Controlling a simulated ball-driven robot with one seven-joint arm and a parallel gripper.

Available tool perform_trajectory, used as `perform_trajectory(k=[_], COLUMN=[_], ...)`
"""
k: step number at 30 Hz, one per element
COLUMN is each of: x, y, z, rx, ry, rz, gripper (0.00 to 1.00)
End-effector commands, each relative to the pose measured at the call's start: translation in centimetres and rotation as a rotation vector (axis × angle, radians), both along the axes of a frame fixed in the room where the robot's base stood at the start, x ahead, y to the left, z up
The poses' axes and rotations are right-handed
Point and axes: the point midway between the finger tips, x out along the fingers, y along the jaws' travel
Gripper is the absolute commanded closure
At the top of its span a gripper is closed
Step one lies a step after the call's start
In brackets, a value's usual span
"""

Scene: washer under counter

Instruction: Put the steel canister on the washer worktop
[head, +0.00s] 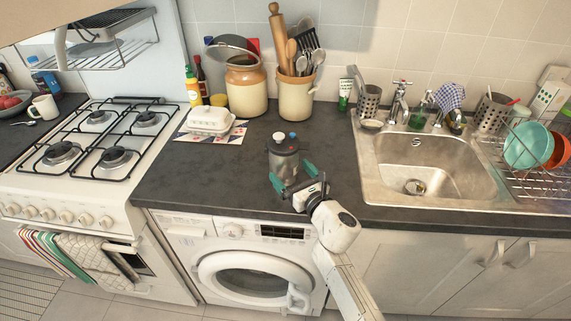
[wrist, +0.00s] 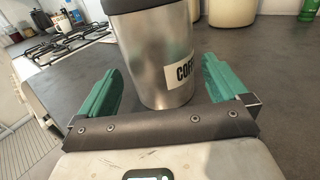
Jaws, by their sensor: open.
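The steel canister (head: 284,158) stands upright on the dark worktop (head: 200,180) above the washer (head: 255,265). In the wrist view, the canister (wrist: 158,60) is brushed metal with a dark band at the top and a white label with dark letters, partly cut off. My gripper (head: 292,178) is open, with its green fingers on either side of the canister. In the wrist view, my gripper (wrist: 165,85) shows a gap between each finger and the canister's sides. The canister's top is cut off in that view.
A steel sink (head: 430,165) lies to the right and a gas hob (head: 95,135) to the left. A white butter dish (head: 211,118), a lidded crock (head: 246,88) and a utensil pot (head: 296,97) stand behind. The worktop left of the canister is clear.

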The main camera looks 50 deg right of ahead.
Motion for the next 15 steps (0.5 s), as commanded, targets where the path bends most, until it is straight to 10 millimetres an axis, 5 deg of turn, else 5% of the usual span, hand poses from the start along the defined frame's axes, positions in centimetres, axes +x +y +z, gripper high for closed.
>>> perform_trajectory(k=[6,15], x=[-4.3,-6.9], y=[1.2,2.0], z=[0.0,0.0], rx=[0.001,0.000], ry=[0.002,0.001], rz=[0.000,0.000], gripper=[0.00,0.00])
